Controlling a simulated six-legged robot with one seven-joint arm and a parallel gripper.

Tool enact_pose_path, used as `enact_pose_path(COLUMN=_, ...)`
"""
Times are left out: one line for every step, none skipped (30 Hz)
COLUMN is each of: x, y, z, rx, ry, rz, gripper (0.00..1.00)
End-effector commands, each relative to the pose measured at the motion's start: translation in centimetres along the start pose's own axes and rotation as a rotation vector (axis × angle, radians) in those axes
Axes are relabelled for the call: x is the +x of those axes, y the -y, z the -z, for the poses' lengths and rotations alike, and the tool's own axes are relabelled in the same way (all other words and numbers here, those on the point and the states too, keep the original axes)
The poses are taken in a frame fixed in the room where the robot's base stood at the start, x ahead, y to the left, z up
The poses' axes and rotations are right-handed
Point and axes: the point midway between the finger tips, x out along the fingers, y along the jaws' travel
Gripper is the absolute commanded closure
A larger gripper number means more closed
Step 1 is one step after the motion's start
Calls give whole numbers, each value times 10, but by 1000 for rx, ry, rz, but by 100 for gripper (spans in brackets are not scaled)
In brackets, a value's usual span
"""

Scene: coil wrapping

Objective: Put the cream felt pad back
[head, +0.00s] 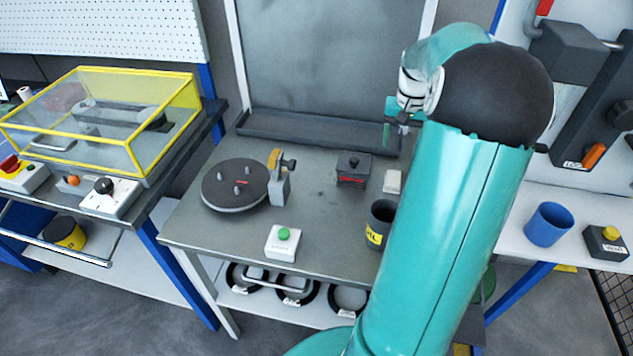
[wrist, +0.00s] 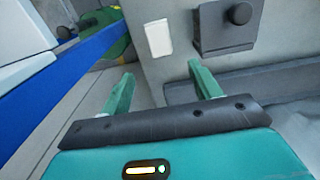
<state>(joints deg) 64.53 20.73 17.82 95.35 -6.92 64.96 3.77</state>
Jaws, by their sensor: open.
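The cream felt pad (head: 393,181) is a small pale block lying flat on the grey metal table, right of the dark box with a black knob (head: 353,169). It also shows in the wrist view (wrist: 158,38), beyond the fingertips and beside the dark box (wrist: 225,28). My gripper (wrist: 160,71) is open, its two green fingers apart with nothing between them. In the head view my gripper (head: 400,122) is partly hidden by my own arm, towards the back right of the table.
A dark turntable (head: 235,185) with pegs, a green-button box (head: 282,242) and a dark cup with a yellow label (head: 378,225) stand on the table. A dark trough (head: 310,130) runs along its back edge. My arm hides the table's right side.

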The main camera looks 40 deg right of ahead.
Motion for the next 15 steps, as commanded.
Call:
enact_pose_path(x=-3, y=5, z=-2, rx=-9, ry=-5, rz=-2, gripper=37)
enact_pose_path(x=-5, y=10, z=-4, rx=-18, ry=-9, rz=-5, gripper=37)
enact_pose_path(x=-9, y=18, z=-8, rx=-32, ry=-16, rz=-9, gripper=37)
enact_pose_path(x=-13, y=26, z=-12, rx=-48, ry=-23, rz=-13, gripper=37)
enact_pose_path(x=-18, y=35, z=-17, rx=-65, ry=-32, rz=-18, gripper=37)
enact_pose_path(x=-25, y=49, z=-25, rx=-92, ry=-45, rz=-24, gripper=37)
enact_pose_path(x=-31, y=60, z=-33, rx=-115, ry=-57, rz=-30, gripper=37)
enact_pose_path(x=-37, y=72, z=-41, rx=-140, ry=-71, rz=-34, gripper=37)
enact_pose_path(x=-45, y=87, z=-52, rx=-171, ry=-89, rz=-40, gripper=37)
enact_pose_path(x=-50, y=98, z=-62, rx=-196, ry=-103, rz=-44, gripper=37)
enact_pose_path(x=-55, y=108, z=-72, rx=-220, ry=-116, rz=-46, gripper=37)
enact_pose_path(x=-62, y=121, z=-86, rx=-251, ry=-135, rz=-48, gripper=37)
enact_pose_path(x=-66, y=130, z=-96, rx=-273, ry=-150, rz=-48, gripper=37)
enact_pose_path(x=-71, y=139, z=-106, rx=-296, ry=-164, rz=-47, gripper=37)
enact_pose_path(x=-76, y=150, z=-121, rx=-326, ry=-182, rz=-45, gripper=37)
